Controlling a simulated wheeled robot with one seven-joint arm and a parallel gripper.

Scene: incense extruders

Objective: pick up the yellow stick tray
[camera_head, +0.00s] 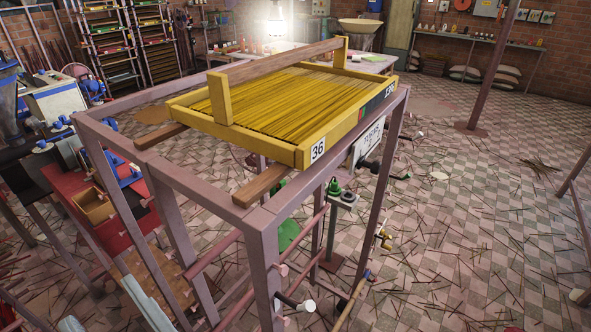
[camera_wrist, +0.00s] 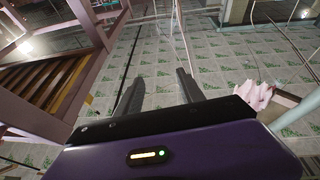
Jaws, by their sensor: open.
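The yellow stick tray (camera_head: 300,152) sits on top of a pinkish metal frame in the head view. It is full of thin yellow sticks and has a raised wooden handle bar (camera_head: 285,62) between two yellow posts. The tray rests across wooden slats (camera_head: 262,185). My gripper (camera_wrist: 157,80) shows only in the wrist view, with its two dark fingers apart and nothing between them. It hangs over the tiled floor.
The pink frame (camera_head: 262,232) has posts and rails with valves beside it. Red machinery (camera_head: 105,205) stands at left. A rack of trays (camera_head: 108,45) stands at the back. The tiled floor (camera_head: 470,215) at right is open, strewn with loose sticks; a pole (camera_head: 492,75) rises there.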

